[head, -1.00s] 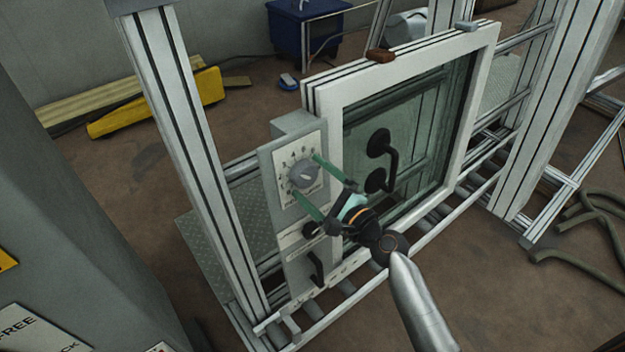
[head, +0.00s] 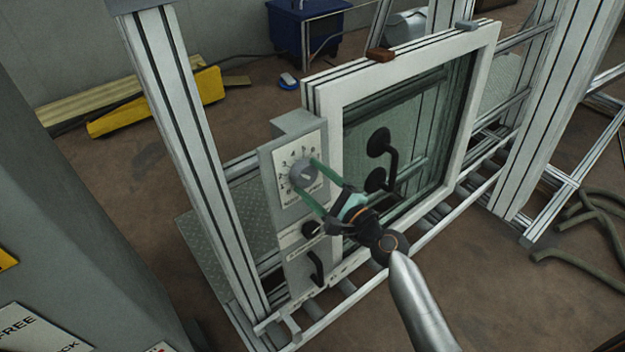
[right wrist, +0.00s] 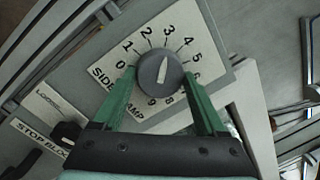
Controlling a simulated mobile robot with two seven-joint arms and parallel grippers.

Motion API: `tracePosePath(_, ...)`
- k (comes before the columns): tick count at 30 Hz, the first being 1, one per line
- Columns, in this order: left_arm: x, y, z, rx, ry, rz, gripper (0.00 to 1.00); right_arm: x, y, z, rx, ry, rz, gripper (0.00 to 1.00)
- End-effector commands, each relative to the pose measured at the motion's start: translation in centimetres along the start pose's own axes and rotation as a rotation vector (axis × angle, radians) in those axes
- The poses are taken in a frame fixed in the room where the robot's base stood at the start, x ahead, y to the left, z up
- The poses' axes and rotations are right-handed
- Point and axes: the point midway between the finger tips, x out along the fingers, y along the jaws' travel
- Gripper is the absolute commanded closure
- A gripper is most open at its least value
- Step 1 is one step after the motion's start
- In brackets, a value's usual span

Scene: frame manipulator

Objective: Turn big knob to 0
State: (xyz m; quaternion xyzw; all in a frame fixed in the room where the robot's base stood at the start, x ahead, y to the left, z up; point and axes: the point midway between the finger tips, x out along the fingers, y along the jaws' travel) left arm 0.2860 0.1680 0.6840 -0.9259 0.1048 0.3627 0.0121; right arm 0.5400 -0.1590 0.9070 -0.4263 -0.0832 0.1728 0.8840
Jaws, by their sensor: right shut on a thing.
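The big knob (head: 304,172) is a round grey dial knob with a white mark, on a white number plate (head: 289,155) on the grey panel. It also shows in the right wrist view (right wrist: 160,74), where the numbers run around it and 0 is at its left. The white mark there lies nearly upright, roughly in line with 3; which end is the pointer is hard to tell. My right gripper (head: 306,174) is shut on the big knob, one green finger on each side. My left gripper is not in view.
Below the dial, the panel has a small black knob (head: 312,230) and a black handle (head: 316,268). A glazed window frame (head: 329,118) with black handles stands just right of the panel. An aluminium post (head: 190,150) rises to the left.

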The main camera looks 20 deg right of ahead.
Motion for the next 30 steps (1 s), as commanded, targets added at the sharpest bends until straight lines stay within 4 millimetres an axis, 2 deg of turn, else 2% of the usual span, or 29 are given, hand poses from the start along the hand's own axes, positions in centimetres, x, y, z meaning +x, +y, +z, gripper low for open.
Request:
tracePosePath(11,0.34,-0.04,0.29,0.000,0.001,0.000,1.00,-0.01,0.08,-0.12,-0.122,-0.007,0.013,0.81)
tracePosePath(30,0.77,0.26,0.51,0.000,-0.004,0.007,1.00,-0.01,-0.20,-0.10,-0.699,-0.041,0.069,0.81)
